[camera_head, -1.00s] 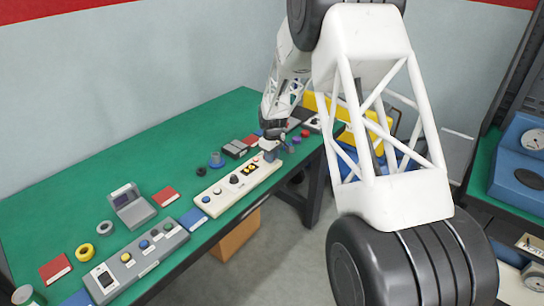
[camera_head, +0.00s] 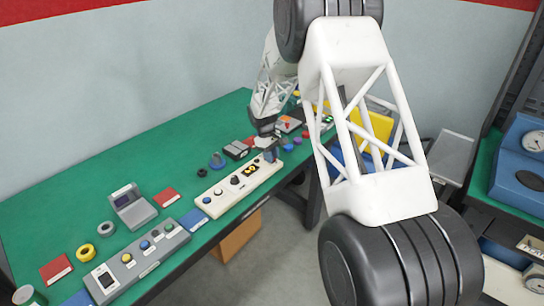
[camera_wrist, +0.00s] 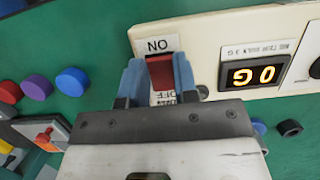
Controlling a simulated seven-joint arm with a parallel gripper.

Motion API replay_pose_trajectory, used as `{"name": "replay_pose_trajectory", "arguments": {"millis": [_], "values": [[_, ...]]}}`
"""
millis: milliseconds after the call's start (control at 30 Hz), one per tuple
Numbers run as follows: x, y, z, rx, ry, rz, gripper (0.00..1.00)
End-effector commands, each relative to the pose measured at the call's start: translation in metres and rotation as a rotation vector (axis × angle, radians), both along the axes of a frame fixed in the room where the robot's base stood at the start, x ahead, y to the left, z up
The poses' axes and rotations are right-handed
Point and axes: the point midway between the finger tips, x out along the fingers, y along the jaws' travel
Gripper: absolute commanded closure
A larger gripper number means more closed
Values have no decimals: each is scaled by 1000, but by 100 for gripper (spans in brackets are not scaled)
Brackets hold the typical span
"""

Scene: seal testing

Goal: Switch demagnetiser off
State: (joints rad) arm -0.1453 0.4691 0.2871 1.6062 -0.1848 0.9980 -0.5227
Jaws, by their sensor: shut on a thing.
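The demagnetiser is a long cream control panel (camera_head: 226,194) on the green bench. In the wrist view its end (camera_wrist: 215,45) carries a red rocker switch (camera_wrist: 160,72), with an ON label (camera_wrist: 157,45) above it and a partly covered OFF label below. My gripper (camera_wrist: 160,80) has its two blue fingers shut on the red switch, one on each side. A lit amber display (camera_wrist: 254,74) is to the right of the switch. In the head view my gripper (camera_head: 270,152) is at the panel's far end, and the switch is hard to make out there.
A grey control box (camera_head: 135,265) stands nearer on the bench. Blue (camera_wrist: 72,81), purple (camera_wrist: 37,87) and red (camera_wrist: 9,92) round caps lie left of the panel end in the wrist view. A dark ring (camera_wrist: 289,128) lies beside the panel.

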Motion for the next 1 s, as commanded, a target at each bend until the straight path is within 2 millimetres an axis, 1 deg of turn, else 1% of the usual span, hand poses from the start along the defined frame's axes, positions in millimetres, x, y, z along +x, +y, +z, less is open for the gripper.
{"name": "replay_pose_trajectory", "arguments": {"millis": [167, 200, 333, 367, 733, 867, 1000], "values": [[0, 0, 0, 1, -1, 0, 96], [0, 0, 0, 1, -1, 0, 68], [0, 0, 0, 1, -1, 0, 48], [0, 0, 0, 1, -1, 0, 47], [1, 1, 3, 1, -1, 0, 47], [2, 2, 11, 2, -2, 0, 47], [5, 5, 26, 1, -3, 0, 47]]}}
